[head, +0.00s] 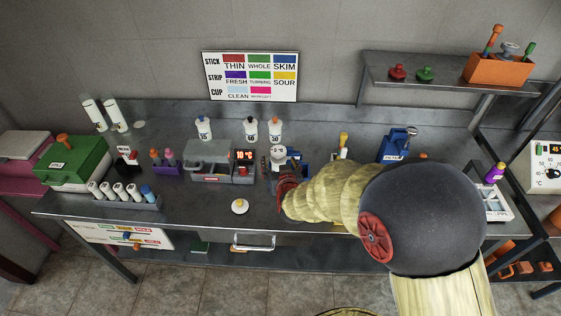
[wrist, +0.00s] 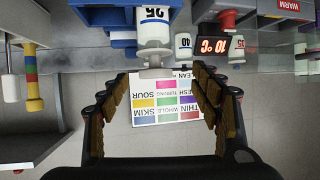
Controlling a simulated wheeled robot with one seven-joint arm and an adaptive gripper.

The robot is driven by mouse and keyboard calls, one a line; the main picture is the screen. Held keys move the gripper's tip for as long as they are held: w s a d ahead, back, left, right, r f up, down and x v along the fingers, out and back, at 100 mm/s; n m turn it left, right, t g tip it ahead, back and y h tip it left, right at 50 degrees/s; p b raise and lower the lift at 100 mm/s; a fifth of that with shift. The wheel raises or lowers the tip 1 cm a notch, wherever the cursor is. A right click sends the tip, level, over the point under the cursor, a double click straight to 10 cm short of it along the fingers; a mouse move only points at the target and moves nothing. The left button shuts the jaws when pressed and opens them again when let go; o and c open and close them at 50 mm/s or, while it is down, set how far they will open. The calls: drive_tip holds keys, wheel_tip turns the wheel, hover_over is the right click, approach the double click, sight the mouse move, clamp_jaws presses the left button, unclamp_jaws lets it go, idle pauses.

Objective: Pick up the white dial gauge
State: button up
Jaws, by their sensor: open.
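The white dial gauge (head: 278,152) appears to be the small round white-faced thing near the middle of the steel bench in the head view, beside a blue holder. I cannot tell it surely from the small white containers there. My gripper (head: 287,196) is low over the bench just in front of it, partly hidden by my arm. In the wrist view, which is upside down, my gripper (wrist: 162,100) is open, with nothing between its fingers. A white cylinder marked 25 (wrist: 154,28) with a grey end stands by blue parts beyond the fingertips; I cannot tell whether it belongs to the gauge.
A grey box with a red display (head: 244,155) stands to the left. White numbered bottles (head: 250,130) line the back. A white disc with a knob (head: 240,206) lies near the front edge. A green case (head: 72,163) is far left.

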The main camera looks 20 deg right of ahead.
sight(278, 152)
drive_tip(key=shift+w+d+r, duration=0.15)
drive_tip(key=shift+w+r, duration=0.1)
drive_tip(key=shift+w, duration=0.35)
drive_tip(key=x, duration=0.2)
drive_tip(key=b+x, duration=0.1)
drive_tip(key=x, duration=0.3)
drive_tip(key=shift+d+f+b, duration=0.15)
drive_tip(key=shift+d+b, duration=0.2)
drive_tip(key=shift+b, duration=0.05)
drive_tip(key=shift+w+f, duration=0.1)
drive_tip(key=shift+w, duration=0.3)
drive_tip(key=shift+c, duration=0.9)
drive_tip(key=c, duration=1.1)
drive_tip(key=shift+c, duration=0.4)
